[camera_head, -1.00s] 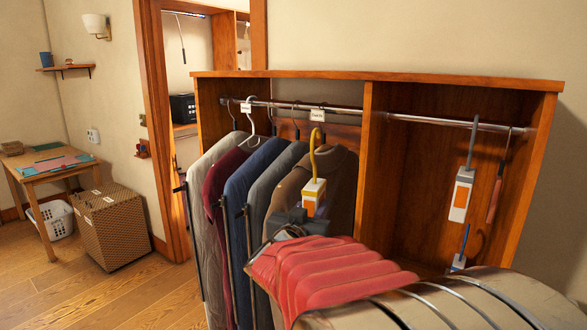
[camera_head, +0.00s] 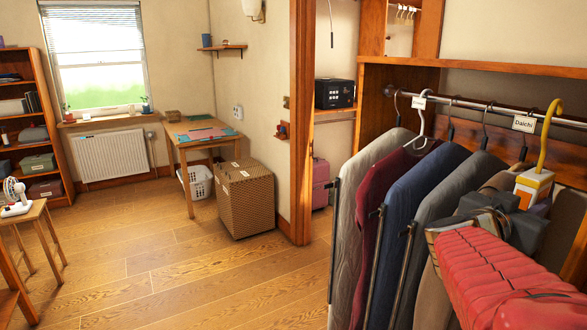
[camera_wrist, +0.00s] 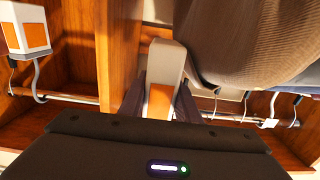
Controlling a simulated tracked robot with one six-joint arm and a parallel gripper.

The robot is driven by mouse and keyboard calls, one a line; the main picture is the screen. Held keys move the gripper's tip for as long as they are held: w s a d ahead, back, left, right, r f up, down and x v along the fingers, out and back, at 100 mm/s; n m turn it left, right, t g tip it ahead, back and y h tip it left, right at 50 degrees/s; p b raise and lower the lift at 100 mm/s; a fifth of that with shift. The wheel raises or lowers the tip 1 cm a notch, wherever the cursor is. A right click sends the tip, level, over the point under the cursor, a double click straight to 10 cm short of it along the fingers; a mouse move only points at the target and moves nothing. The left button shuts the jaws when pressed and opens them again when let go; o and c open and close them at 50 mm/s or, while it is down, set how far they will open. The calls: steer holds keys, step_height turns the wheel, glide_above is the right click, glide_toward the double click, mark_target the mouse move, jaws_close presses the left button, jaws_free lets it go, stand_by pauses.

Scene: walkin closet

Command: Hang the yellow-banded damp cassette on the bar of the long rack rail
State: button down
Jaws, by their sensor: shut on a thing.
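The yellow-banded cassette (camera_head: 533,186) is a white box with an orange panel and a yellow hook on top. My gripper (camera_head: 506,204) is shut on its body and holds it upright at the right of the head view. The rail bar (camera_head: 462,103) runs behind the hook, whose top shows above the bar. I cannot tell whether the hook is over the bar or in front of it. In the wrist view the held cassette (camera_wrist: 160,98) sits between my dark fingers, its hook hidden; the bar (camera_wrist: 232,117) also shows there.
Several coats (camera_head: 385,210) hang on the rail left of my gripper, with a "Daichi" tag (camera_head: 524,124) close to the hook. Another orange-panelled cassette (camera_wrist: 28,34) hangs beyond a wooden divider (camera_wrist: 118,65). A woven box (camera_head: 243,198) stands left on open floor.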

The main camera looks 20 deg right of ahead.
steer(key=shift+s+d+r, duration=0.1)
steer(key=shift+s+r, duration=0.25)
steer(key=shift+s, duration=0.1)
steer(key=shift+d, duration=0.4)
steer(key=shift+w+d+f, duration=0.1)
steer(key=shift+w+d, duration=0.15)
steer(key=shift+d, duration=0.75)
steer(key=shift+w+d+f, duration=0.1)
steer(key=shift+w+d, duration=0.15)
steer(key=shift+d, duration=0.7)
steer(key=w+d+f, duration=0.1)
steer(key=d+f, duration=0.2)
steer(key=d, duration=0.6)
steer(key=shift+w, duration=0.25)
steer(key=c, duration=1.3)
jaws_free()
